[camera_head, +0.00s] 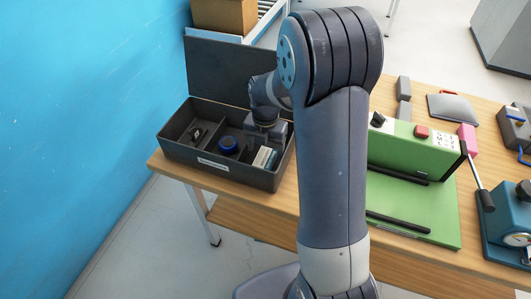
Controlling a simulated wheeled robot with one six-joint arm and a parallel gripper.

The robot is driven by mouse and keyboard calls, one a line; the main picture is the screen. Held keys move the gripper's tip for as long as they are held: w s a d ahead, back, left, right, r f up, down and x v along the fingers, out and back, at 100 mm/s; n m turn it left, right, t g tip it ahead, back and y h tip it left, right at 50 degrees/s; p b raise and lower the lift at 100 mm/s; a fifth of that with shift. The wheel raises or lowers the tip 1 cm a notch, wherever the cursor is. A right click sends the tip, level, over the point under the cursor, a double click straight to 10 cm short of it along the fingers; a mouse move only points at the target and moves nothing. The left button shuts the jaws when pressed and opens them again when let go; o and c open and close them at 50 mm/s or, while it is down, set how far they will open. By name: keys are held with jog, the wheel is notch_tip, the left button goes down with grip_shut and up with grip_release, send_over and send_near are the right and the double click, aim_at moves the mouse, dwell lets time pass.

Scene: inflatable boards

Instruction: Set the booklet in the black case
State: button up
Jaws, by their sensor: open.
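The black case (176,148) stands open at the left end of the table, with its lid (222,68) raised at the back. A small white and teal item (264,158), which looks like the booklet, is inside the case's right part. My gripper (266,143) is over that right part, low and close above or behind the item. It is open. Its fingertips are largely hidden, and I cannot tell whether they touch the item. My arm hides the case's right back corner.
A blue roll (228,144) and a small black item (196,134) lie in the case's other compartments. A green machine (412,152) stands to the right, with a blue gauge device (510,225) beyond it. A blue wall (75,120) borders the left side.

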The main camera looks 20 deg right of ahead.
aim_at(265, 157)
notch_tip(265, 157, up, 9)
dwell(0.3)
jog(key=shift+c, duration=0.4)
dwell(0.7)
